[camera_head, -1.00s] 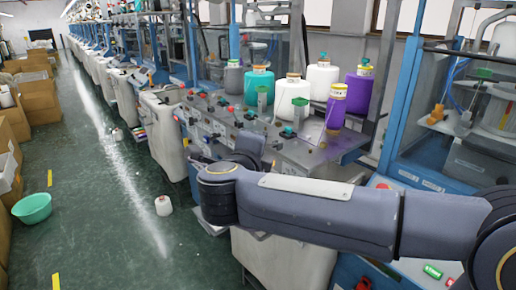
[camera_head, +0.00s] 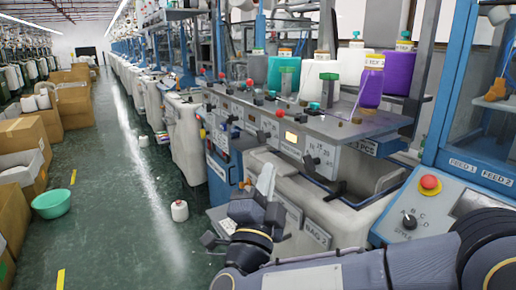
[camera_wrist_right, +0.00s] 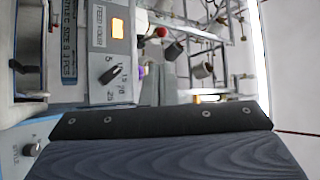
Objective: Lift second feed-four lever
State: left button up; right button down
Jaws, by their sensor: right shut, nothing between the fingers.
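The knitting machine's control panel (camera_head: 280,120) carries several small levers and knobs, among them a red-tipped one (camera_head: 279,113) and a dark one (camera_head: 259,98). No readable label shows which is the second feed-four lever. My right gripper (camera_head: 266,180) is shut and empty, pointing up in front of and below the panel, apart from the levers. In the right wrist view, the grey fingers (camera_wrist_right: 157,88) are together beside the panel face (camera_wrist_right: 112,50). A red knob (camera_wrist_right: 161,31) shows beyond them. My left gripper is not in view.
Yarn cones, including a white one (camera_head: 320,80) and a purple one (camera_head: 372,88), stand on the machine top. A black rotary switch (camera_head: 310,160) and a lit orange display (camera_head: 291,136) are on the panel front. A red button (camera_head: 429,183) is at right. The green floor aisle is mostly clear.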

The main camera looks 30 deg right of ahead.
aim_at(280, 116)
jog(key=shift+a+f+t, duration=0.15)
jog(key=shift+f+t, duration=0.05)
jog(key=shift+t, duration=0.1)
jog(key=p+x, duration=0.3)
jog(key=x, duration=1.1)
jog(key=shift+p, duration=0.3)
